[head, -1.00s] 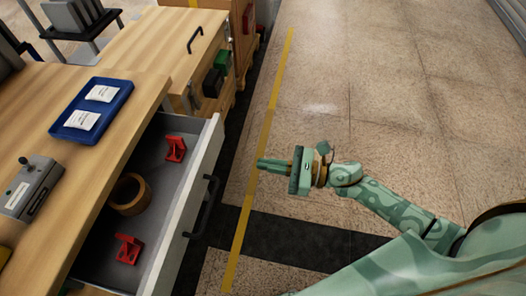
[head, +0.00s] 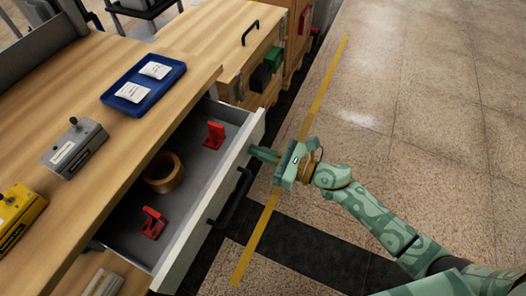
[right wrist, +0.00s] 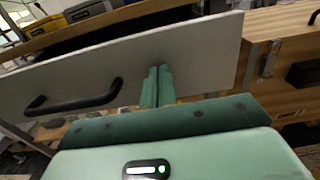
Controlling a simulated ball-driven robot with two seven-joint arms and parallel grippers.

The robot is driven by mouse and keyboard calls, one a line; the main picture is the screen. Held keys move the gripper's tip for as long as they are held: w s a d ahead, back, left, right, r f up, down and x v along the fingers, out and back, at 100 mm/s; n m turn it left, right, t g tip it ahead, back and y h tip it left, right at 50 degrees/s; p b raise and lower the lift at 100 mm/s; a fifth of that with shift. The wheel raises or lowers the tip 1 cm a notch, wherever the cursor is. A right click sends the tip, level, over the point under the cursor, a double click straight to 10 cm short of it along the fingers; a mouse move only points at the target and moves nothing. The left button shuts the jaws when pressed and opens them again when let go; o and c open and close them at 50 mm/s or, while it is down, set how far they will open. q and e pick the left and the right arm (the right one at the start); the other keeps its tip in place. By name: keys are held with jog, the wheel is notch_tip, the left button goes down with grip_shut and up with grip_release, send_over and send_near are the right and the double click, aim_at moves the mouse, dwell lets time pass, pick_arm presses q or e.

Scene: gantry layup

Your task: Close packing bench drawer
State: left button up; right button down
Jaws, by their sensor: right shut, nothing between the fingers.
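The packing bench drawer (head: 208,205) stands pulled out from under the wooden bench top (head: 120,180). Its pale front panel also shows in the right wrist view (right wrist: 205,60). A black bar handle (head: 231,198) is fixed on the front; it shows left of my fingers in the right wrist view (right wrist: 75,97). My right gripper (head: 262,153) is shut and empty, at the outer face of the drawer front near its far end, beyond the handle. Its fingertips are at or very near the panel; I cannot tell if they touch. My left gripper is not in view.
In the drawer lie two red brackets (head: 153,222) and a tape roll (head: 164,173). A blue tray (head: 144,84), a grey device (head: 74,148) and a yellow device (head: 17,216) sit on the bench. A wooden cabinet (head: 220,45) stands beyond. The floor at right is clear.

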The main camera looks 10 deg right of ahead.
jog(key=b, duration=0.5)
send_near(201, 137)
jog(key=w+a+r, duration=0.1)
jog(key=a, duration=0.1)
jog(key=w+a+r, duration=0.1)
jog(key=w+a, duration=0.1)
jog(key=a, duration=0.1)
jog(key=w+a+r, duration=0.1)
jog(key=w+a, duration=0.1)
jog(key=shift+a+r, duration=0.15)
jog(key=shift+r, duration=0.15)
jog(key=shift+w+a+b, duration=0.25)
jog(key=shift+a+b, duration=0.05)
jog(key=shift+w+a+r, duration=0.1)
jog(key=shift+w+a, duration=0.05)
jog(key=shift+r, duration=0.15)
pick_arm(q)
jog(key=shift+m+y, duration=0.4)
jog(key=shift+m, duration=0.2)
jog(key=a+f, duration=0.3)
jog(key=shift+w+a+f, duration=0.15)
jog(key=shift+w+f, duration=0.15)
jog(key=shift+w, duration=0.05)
pick_arm(e)
jog(key=shift+r, duration=0.1)
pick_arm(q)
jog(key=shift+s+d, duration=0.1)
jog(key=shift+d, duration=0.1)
pick_arm(e)
jog(key=shift+r, duration=0.1)
